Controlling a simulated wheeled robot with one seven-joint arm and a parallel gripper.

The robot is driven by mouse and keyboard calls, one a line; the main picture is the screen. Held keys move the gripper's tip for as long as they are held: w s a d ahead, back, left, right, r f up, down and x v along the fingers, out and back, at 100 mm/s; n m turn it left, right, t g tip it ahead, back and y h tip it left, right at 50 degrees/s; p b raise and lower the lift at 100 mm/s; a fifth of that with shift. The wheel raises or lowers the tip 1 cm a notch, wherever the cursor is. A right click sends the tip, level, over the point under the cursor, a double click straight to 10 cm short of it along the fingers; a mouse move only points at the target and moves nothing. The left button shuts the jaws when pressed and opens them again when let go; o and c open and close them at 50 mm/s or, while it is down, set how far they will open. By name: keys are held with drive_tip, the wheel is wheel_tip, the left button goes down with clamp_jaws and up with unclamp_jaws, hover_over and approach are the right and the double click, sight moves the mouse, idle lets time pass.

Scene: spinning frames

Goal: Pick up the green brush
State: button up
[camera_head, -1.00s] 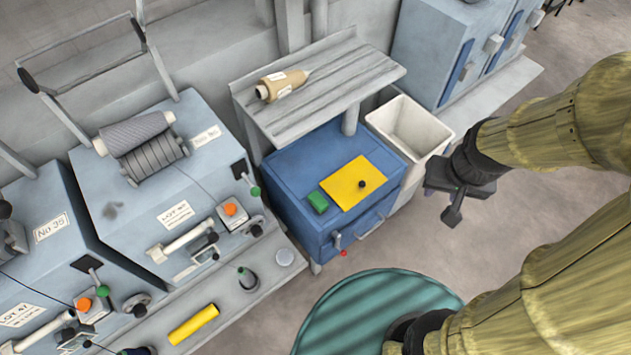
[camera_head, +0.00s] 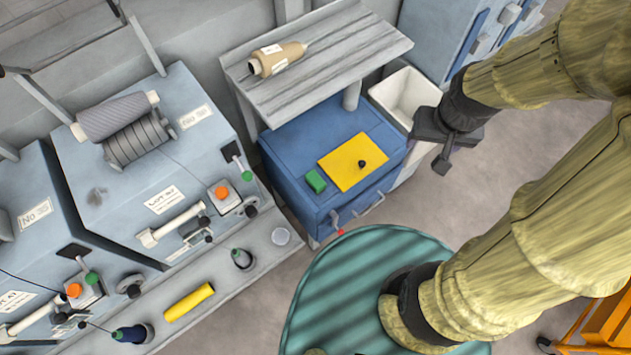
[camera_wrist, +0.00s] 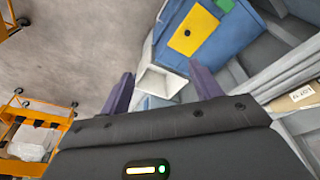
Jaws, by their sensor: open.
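A small green block, which I take to be the green brush (camera_head: 316,181), lies on the blue cabinet top (camera_head: 295,150), beside the left edge of a yellow sheet (camera_head: 345,172). It also shows as a small green patch (camera_wrist: 225,5) at the top of the wrist view. My gripper (camera_head: 441,166) is right of the cabinet in the head view, over the white bin's near side and apart from the brush. In the wrist view the two fingers of my gripper (camera_wrist: 160,88) stand wide apart with nothing between them.
A small dark knob (camera_head: 361,164) sits on the yellow sheet. A grey shelf (camera_head: 340,50) with a tan yarn cone (camera_head: 277,59) overhangs the cabinet's back. A white bin (camera_head: 405,95) stands at its right. An orange cart (camera_wrist: 38,135) shows in the wrist view.

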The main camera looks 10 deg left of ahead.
drive_tip(key=w+a+f+n+g+b, duration=0.1)
drive_tip(key=w+a+f+n+b, duration=0.45)
drive_tip(key=a+f, duration=0.6)
drive_tip(key=n+g+b, duration=0.1)
drive_tip(key=n+b, duration=0.3)
drive_tip(key=b, duration=0.1)
hover_over(315, 180)
wheel_tip(315, 180, down, 12)
drive_tip(key=f, duration=0.1)
drive_tip(key=shift+w+r, duration=0.25)
drive_tip(key=shift+r, duration=0.1)
wheel_tip(315, 180, down, 12)
drive_tip(key=shift+f+b, duration=0.1)
drive_tip(key=shift+b, duration=0.25)
drive_tip(key=shift+f, duration=2.65)
drive_tip(key=shift+s, duration=0.2)
